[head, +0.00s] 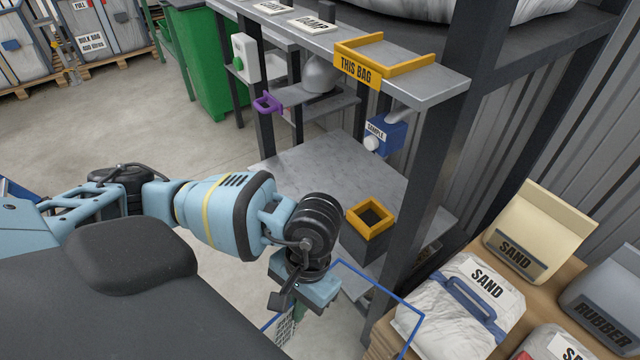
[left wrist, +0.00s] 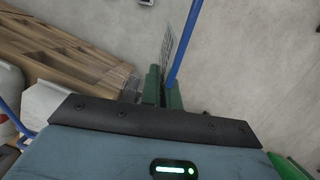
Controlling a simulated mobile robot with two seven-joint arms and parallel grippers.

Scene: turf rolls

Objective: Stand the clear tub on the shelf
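The clear tub shows mainly as a thin blue rim (head: 385,286) with see-through walls, at the bottom middle of the head view. A printed grey label (head: 285,327) is on its wall. My left gripper (head: 297,318) points down at the rim's left side. In the left wrist view its green fingers (left wrist: 163,92) are close together around the blue rim (left wrist: 184,50). The tub's lower part is hard to make out. The grey shelf (head: 325,165) lies beyond the gripper, with its near middle bare. My right gripper is not in view.
A dark box with a yellow square collar (head: 372,217) stands at the shelf's right, beside a dark post (head: 430,150). Sand bags (head: 470,300) lie to the right of the tub. A blue sample box (head: 385,133) hangs above the shelf.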

